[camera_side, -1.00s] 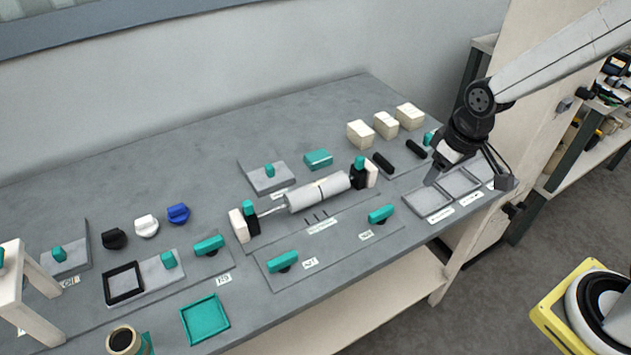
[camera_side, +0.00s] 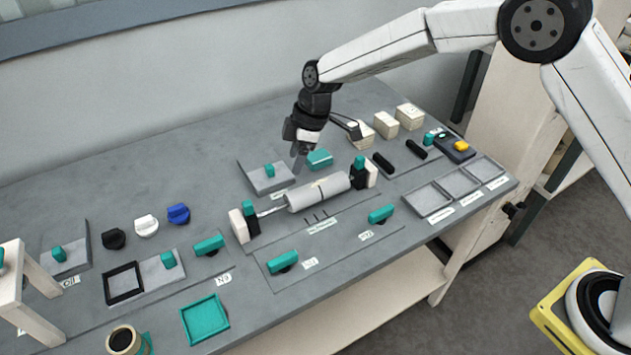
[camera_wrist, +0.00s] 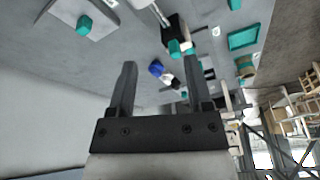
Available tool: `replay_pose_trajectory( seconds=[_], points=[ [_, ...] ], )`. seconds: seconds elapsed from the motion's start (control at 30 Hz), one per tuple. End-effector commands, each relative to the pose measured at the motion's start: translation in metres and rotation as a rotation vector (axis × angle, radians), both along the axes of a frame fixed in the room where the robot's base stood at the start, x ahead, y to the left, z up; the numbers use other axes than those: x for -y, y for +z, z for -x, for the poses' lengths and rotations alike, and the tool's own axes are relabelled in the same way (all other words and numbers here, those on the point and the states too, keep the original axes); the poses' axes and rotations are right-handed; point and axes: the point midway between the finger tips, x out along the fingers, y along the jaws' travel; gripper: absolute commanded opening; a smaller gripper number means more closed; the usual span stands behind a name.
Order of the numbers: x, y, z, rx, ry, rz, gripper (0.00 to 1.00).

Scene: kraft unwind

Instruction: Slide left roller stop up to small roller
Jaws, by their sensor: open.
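The small roller (camera_side: 318,191) is a pale grey cylinder on a thin shaft, between two stops. The left roller stop (camera_side: 251,219) is a black block with a teal top near the left cream support; a length of bare shaft lies between it and the roller. It also shows in the wrist view (camera_wrist: 174,35), beyond my fingers. The right stop (camera_side: 358,171) is beside the roller's right end. My gripper (camera_side: 299,165) is above the bench behind the roller, apart from both stops. Its fingers are spread and empty in the wrist view (camera_wrist: 159,82).
A grey plate with a teal knob (camera_side: 268,176) and a teal block (camera_side: 319,160) lie close to my gripper. Cream blocks (camera_side: 384,121) stand at the back right. Teal handles (camera_side: 283,262) sit in front of the roller. Black, white and blue knobs (camera_side: 147,226) stand left.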

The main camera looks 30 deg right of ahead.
Motion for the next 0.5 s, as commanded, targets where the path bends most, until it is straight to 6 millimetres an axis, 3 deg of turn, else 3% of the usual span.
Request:
replay_pose_trajectory(
  seconds=[0.2, 0.5],
  points=[
    [-0.051, -0.018, -0.016, 0.026, 0.222, -0.048, 0.65],
    [-0.084, -0.028, -0.021, 0.052, 0.380, -0.086, 0.65]
  ],
)
